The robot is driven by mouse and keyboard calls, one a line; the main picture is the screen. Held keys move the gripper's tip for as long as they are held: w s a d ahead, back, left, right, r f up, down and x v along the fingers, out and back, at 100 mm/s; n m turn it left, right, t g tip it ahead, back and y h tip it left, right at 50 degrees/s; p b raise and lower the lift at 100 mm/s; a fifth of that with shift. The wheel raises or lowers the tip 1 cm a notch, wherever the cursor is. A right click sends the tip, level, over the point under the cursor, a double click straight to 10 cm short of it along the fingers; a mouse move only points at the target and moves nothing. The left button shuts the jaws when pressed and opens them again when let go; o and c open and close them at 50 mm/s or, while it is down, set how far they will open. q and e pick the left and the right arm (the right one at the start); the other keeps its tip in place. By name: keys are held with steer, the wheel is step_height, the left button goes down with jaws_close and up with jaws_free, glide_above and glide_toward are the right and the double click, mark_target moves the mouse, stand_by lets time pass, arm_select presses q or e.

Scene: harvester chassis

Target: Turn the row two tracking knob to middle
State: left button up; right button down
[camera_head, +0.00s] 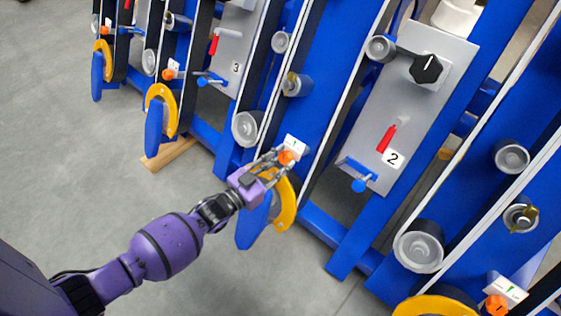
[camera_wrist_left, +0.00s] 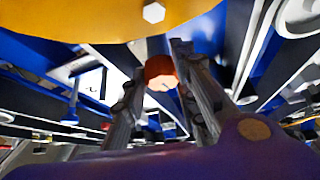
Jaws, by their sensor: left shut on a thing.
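My left gripper (camera_head: 281,159) reaches in from the left and is shut on an orange knob (camera_head: 288,157) below a small white label plate (camera_head: 294,145). In the left wrist view, the orange knob (camera_wrist_left: 160,72) sits between the two fingers of the gripper (camera_wrist_left: 158,82), with a pale mark on its face. The knob's exact setting cannot be read. A grey panel marked 2 (camera_head: 409,112) is to the right of this knob, with a black knob, a red handle and a blue lever. My right gripper is not in view.
A yellow curved part (camera_head: 285,205) and a blue pointed part (camera_head: 254,228) are close under the gripper. Another orange knob (camera_head: 497,305) is at the lower right, and one (camera_head: 168,74) at the upper left. Blue frame bars stand around the panels. Grey floor (camera_head: 80,190) is open at left.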

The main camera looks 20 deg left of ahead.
arm_select(q)
steer(key=shift+s+d, duration=0.1)
steer(key=shift+d, duration=0.35)
stand_by(0.3)
steer(key=o, duration=1)
steer(key=shift+r, duration=0.1)
steer(key=shift+a, duration=0.15)
steer(key=shift+s+a, duration=0.2)
steer(key=shift+s, duration=0.1)
steer(key=v, duration=1.1)
steer(key=shift+s, duration=0.1)
